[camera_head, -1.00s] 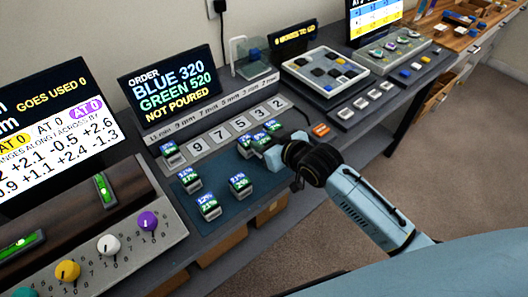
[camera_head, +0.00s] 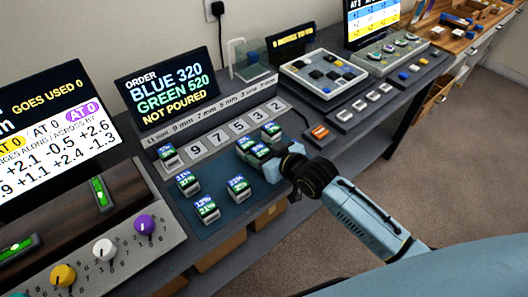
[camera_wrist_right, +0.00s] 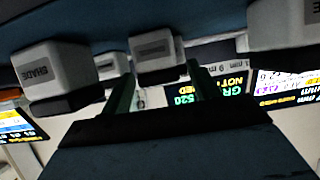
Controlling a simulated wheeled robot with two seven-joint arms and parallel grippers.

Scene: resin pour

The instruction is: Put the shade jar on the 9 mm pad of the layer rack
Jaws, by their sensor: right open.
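The layer rack (camera_head: 222,137) is a grey strip with numbered pads. Its 9 mm pad (camera_head: 195,149) is bare, and a jar (camera_head: 168,156) stands on the leftmost pad. Several similar jars with blue and green labels stand on the dark mat. A jar marked SHADE (camera_wrist_right: 58,75) shows at the left of the right wrist view; I cannot match it surely to one in the head view. My right gripper (camera_head: 259,164) is open, low beside the cluster of jars (camera_head: 258,151). In the wrist view its fingers (camera_wrist_right: 160,75) point at a middle jar (camera_wrist_right: 155,57). My left gripper is out of view.
Other jars (camera_head: 238,187) stand on the mat left of my right gripper. The order screen (camera_head: 168,85) rises behind the rack. A tray of tiles (camera_head: 324,73) and small blocks lie to the right. A knob panel (camera_head: 120,250) is at front left.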

